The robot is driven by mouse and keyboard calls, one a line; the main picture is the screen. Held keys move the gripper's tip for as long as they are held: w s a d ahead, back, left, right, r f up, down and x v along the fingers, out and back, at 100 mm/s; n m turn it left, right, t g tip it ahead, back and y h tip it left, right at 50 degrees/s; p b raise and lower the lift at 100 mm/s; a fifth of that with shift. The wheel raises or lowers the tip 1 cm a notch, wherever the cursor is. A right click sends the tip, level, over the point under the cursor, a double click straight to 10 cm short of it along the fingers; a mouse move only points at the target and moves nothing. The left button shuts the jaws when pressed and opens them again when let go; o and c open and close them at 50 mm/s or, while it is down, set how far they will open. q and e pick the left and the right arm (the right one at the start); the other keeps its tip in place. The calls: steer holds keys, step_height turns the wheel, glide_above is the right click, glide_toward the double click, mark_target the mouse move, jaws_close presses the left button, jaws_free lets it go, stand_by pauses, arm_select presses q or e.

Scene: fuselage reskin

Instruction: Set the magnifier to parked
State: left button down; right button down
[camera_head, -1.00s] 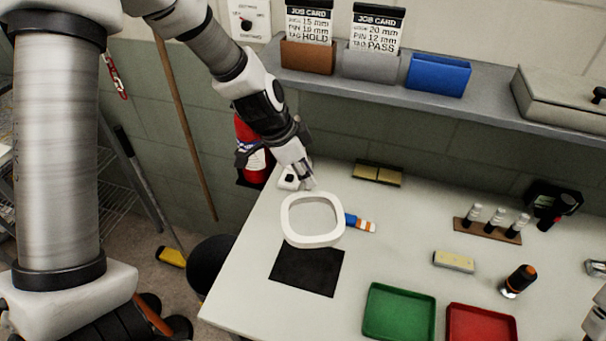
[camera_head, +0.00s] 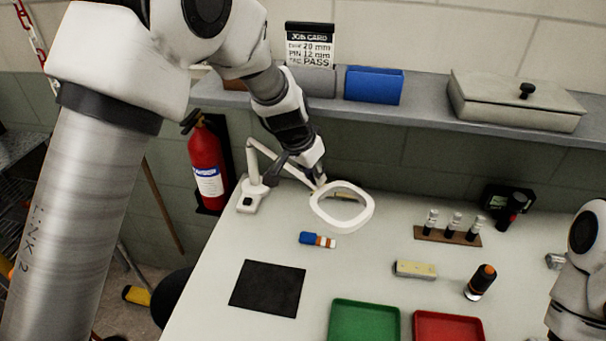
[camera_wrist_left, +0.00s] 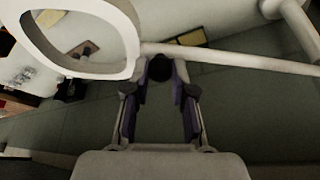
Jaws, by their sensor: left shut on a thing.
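The magnifier is a white rounded ring (camera_head: 343,225) on a jointed white arm, with its base (camera_head: 249,200) at the table's back left. The ring hangs over the back of the table, to the right of the base. My left gripper (camera_head: 319,182) is at the ring's back left edge, shut on the magnifier near where ring and arm meet. In the left wrist view the fingers (camera_wrist_left: 160,72) close around a dark round knob beside the white bar, and the ring (camera_wrist_left: 128,30) fills the upper left. My right gripper is not seen; only part of my right arm shows.
A blue, white and orange item (camera_head: 317,240) lies in front of the ring. A black mat (camera_head: 267,288), green tray (camera_head: 364,322) and red tray (camera_head: 448,328) are nearer. A vial rack (camera_head: 447,236) stands right. A shelf (camera_head: 420,117) overhangs the back; a fire extinguisher (camera_head: 206,165) hangs left.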

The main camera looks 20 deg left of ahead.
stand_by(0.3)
arm_select(q)
steer(key=c, duration=1)
jaws_free()
steer(key=shift+w, duration=0.1)
steer(key=shift+r, duration=0.15)
steer(key=s+a, duration=0.1)
steer(key=s, duration=0.3)
steer(key=s+a, duration=0.2)
steer(key=s, duration=0.1)
steer(key=s+a, duration=0.1)
steer(key=s, duration=0.3)
steer(key=shift+s+a+r, duration=0.2)
steer(key=shift+s+r, duration=0.1)
